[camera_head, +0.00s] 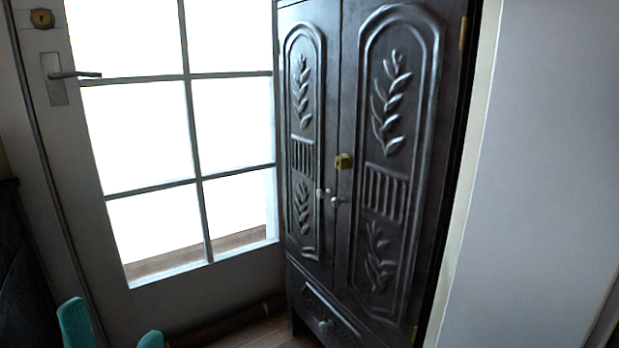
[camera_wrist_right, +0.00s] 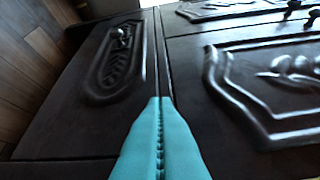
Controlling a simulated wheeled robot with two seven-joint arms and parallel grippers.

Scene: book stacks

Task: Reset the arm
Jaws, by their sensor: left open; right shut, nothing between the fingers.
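My left gripper (camera_head: 112,328) shows at the bottom left of the head view, as two teal fingertips spread apart with nothing between them. My right gripper (camera_wrist_right: 160,130) shows in the right wrist view, its teal fingers pressed together and empty. It is in front of the dark carved cabinet (camera_head: 340,150), close to the seam between the drawer and a door; I cannot tell whether it touches. The right gripper is not seen in the head view. The rest of both arms is hidden.
A paned white door (camera_head: 60,180) with a lever handle (camera_head: 75,75) stands left of the cabinet. A pale wall (camera_head: 545,170) is at the right. The cabinet has a drawer (camera_wrist_right: 110,65) below its shut doors. Wooden floor (camera_wrist_right: 28,60) lies beside it.

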